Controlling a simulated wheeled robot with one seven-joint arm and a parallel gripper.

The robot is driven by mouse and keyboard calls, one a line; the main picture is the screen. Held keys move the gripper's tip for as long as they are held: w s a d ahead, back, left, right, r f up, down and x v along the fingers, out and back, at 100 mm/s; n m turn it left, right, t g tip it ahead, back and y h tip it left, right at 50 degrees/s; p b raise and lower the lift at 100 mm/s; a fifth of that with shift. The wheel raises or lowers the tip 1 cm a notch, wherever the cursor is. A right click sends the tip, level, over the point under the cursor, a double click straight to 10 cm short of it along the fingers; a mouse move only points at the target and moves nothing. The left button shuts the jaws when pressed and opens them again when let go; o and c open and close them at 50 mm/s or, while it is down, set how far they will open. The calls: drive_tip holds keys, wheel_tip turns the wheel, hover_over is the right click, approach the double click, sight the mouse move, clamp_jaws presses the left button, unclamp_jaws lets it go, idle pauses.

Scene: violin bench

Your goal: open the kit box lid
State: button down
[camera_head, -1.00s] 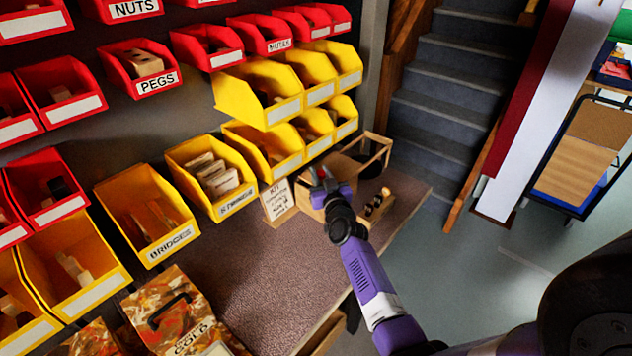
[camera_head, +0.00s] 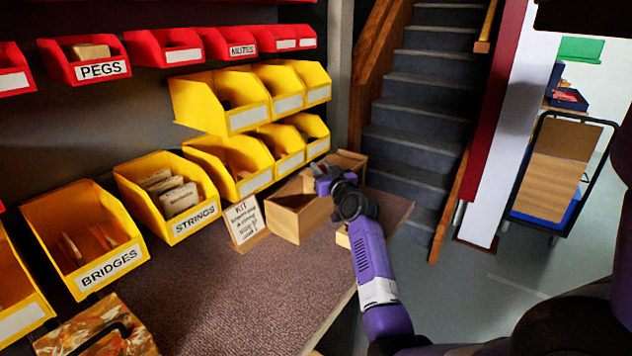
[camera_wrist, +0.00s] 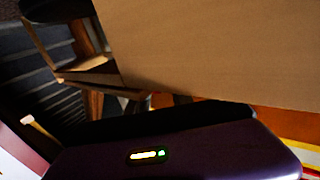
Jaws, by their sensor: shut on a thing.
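The wooden kit box (camera_head: 284,222) stands at the back of the bench, right of the handwritten KIT card. Its top looks at least partly open, with a shadowed inside. My purple gripper (camera_head: 324,181) is at the box's upper right side, shut on a wooden part that I take to be the lid. Much of the lid is hidden by the gripper in the head view. In the wrist view a broad flat wooden panel (camera_wrist: 215,45), likely the lid, fills the upper right, close to my gripper (camera_wrist: 180,100).
The KIT card (camera_head: 245,222) stands just left of the box. Yellow bins (camera_head: 240,160) rise behind it. A wooden frame-like holder (camera_head: 347,162) is behind my gripper. The bench top (camera_head: 220,285) is clear in front; its edge drops to the floor at right.

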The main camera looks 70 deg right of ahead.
drive_tip(key=shift+s+d, duration=0.1)
drive_tip(key=shift+d, duration=0.2)
drive_tip(key=c, duration=1.1)
unclamp_jaws()
wheel_tip(320, 180, up, 20)
drive_tip(key=p, duration=0.2)
drive_tip(key=shift+p, duration=0.3)
